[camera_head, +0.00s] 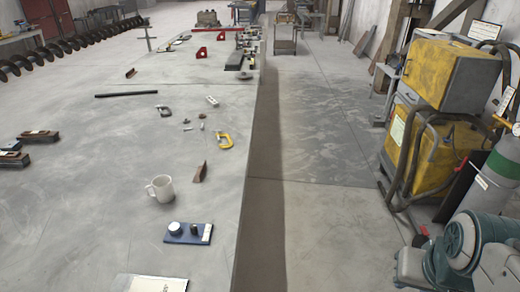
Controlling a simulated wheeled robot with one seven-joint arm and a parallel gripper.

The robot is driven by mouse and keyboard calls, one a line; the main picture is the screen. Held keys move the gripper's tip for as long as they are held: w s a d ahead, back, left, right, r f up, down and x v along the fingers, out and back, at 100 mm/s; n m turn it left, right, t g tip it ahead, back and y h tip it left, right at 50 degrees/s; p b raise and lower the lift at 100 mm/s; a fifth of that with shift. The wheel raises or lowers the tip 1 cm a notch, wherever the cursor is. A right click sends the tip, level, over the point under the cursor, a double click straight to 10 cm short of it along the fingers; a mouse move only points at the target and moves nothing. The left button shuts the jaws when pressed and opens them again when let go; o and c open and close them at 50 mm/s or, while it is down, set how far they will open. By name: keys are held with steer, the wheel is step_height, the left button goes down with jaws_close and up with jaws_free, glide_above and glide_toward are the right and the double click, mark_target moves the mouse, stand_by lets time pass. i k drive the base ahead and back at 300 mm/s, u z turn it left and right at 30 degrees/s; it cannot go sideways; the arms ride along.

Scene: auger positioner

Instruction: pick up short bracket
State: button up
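No part here is marked as the short bracket. Two small rust-brown angle pieces could fit the name: one (201,172) lies near the right edge of the large grey table, behind and right of the white mug, and another (131,73) lies farther back on the left. Two red bracket-like pieces also lie at the back, one (200,53) upright with a hole and one long (224,29). I cannot tell which is meant. My gripper is not seen in this view.
The grey table (90,225) holds a white mug (160,189), a blue block (189,233), a yellow clamp (226,141), a grey clamp (165,111) and a black bar (126,94). Open floor (320,210) runs along its right side. Yellow machines (450,75) stand at right.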

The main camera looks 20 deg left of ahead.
mark_target(199, 171)
steer(key=z, duration=0.1)
steer(key=i, duration=1.65)
steer(key=u, duration=1)
steer(key=i, duration=0.95)
steer(key=u, duration=1.3)
steer(key=i, duration=0.3)
steer(key=u, duration=0.25)
